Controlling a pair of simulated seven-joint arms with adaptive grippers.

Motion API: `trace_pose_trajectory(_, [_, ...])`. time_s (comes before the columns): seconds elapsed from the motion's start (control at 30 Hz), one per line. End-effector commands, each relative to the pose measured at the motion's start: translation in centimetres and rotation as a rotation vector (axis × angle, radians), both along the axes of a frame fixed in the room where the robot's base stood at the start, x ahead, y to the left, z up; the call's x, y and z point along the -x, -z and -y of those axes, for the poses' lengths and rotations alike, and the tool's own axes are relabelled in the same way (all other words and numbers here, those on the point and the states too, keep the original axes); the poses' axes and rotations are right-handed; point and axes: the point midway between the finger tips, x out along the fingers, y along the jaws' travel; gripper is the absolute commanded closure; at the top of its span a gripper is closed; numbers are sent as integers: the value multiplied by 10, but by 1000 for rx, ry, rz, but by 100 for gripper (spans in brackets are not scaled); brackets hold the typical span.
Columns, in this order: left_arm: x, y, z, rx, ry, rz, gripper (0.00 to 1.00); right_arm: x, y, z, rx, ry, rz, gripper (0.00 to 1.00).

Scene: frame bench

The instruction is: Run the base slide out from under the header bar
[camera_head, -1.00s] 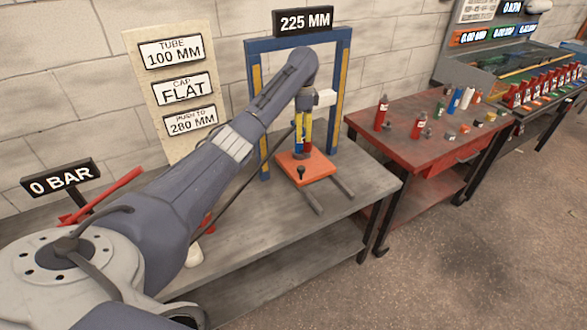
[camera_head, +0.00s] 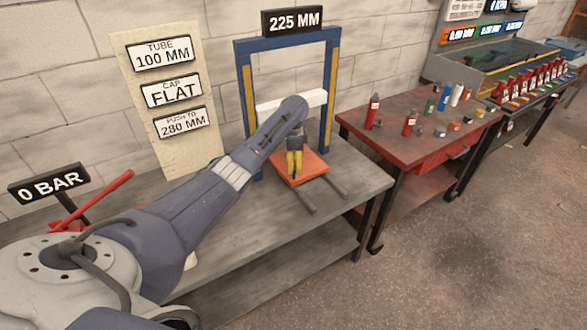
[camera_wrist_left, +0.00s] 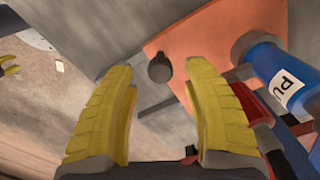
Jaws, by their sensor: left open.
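The base slide is an orange plate (camera_head: 315,166) on two rails in the press frame; it also shows in the left wrist view (camera_wrist_left: 215,28). Its dark knob (camera_wrist_left: 159,68) stands near its front edge in the wrist view. The white header bar (camera_head: 313,98) crosses the blue frame above it, partly behind my arm. My left gripper (camera_head: 294,174) is low over the slide's front. In the wrist view its yellow fingers (camera_wrist_left: 160,88) are open and empty, with the knob beyond the gap between them. Yellow tips at that view's left edge resemble my right gripper (camera_wrist_left: 8,66).
A blue cylinder (camera_wrist_left: 268,66) with a white label stands by the plate in the wrist view. The blue frame (camera_head: 328,85) surrounds the slide. The rails (camera_head: 303,197) run toward the bench's clear front edge. A red table (camera_head: 400,150) with bottles stands at right.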

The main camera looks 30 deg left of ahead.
Motion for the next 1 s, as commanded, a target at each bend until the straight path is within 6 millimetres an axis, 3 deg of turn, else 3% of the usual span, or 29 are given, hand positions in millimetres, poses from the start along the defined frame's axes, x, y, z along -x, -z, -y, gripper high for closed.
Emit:
trace_pose_trajectory(0.23, [0,19,0,1,0,-1,50,-1,0,-3,-3,1,1,56])
trace_pose_trajectory(0.67, [0,23,0,0,1,0,50,-1,0,-6,-6,2,1,56])
trace_pose_trajectory(1.0, [0,23,0,0,1,0,86,-2,0,-3,-3,2,2,56])
